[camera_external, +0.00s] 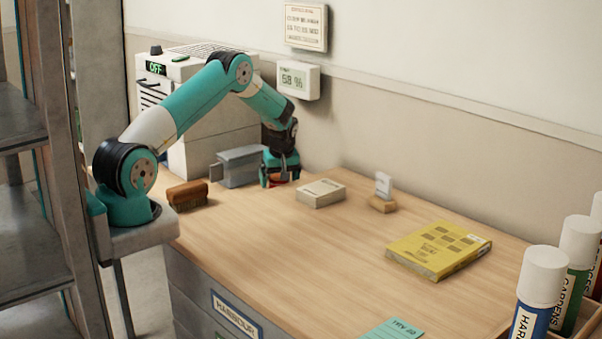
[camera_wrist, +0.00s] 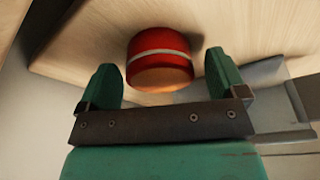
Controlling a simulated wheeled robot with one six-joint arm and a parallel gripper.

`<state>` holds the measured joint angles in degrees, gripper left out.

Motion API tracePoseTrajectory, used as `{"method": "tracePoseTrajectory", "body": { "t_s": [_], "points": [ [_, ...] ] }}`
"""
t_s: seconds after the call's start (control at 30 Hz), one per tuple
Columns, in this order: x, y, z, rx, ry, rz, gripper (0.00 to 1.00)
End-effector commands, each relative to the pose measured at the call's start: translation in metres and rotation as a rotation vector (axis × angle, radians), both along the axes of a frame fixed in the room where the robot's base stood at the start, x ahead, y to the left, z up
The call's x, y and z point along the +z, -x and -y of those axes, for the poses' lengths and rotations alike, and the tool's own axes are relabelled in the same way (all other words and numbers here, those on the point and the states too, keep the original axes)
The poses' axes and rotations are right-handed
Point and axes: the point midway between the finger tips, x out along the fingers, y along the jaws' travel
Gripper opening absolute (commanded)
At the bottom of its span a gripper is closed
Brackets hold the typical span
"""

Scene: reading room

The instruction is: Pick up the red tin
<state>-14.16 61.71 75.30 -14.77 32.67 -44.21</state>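The red tin (camera_wrist: 158,52), with a pale band around it, stands on the wooden desktop in the wrist view. My gripper (camera_wrist: 161,66) is open, with one green finger on each side of the tin. Gaps show between the tin and both fingers, and the near part of the tin reaches between them. In the external view my gripper (camera_external: 280,181) is low over the far left of the desk. There the tin is mostly hidden by the gripper; only a little red shows.
A grey metal block (camera_external: 240,167) stands close beside my gripper, with a brown brush (camera_external: 187,195) nearer the front. A pale box (camera_external: 321,193) lies to the right, then a small card holder (camera_external: 383,200) and a yellow book (camera_external: 439,250). The desk's middle is clear.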

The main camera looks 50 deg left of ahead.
Motion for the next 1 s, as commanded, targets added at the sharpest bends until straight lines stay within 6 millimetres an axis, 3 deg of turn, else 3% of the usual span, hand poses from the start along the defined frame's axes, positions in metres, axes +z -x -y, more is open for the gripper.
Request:
{"method": "tracePoseTrajectory", "body": {
  "t_s": [0.03, 0.2, 0.23, 0.67, 0.87, 1.0],
  "points": [
    [0.0, 0.0, 0.0, 0.0, 0.0, 0.0, 0.79],
    [0.0, 0.0, 0.0, 0.0, 0.0, 0.0, 0.4],
    [0.0, 0.0, 0.0, 0.0, 0.0, 0.0, 0.37],
    [0.011, -0.001, 0.0, 0.0, 0.0, 0.002, 0.37],
    [0.047, -0.001, 0.0, 0.0, -0.001, 0.005, 0.37],
    [0.09, -0.001, 0.0, 0.001, -0.002, 0.006, 0.37]
  ]
}}
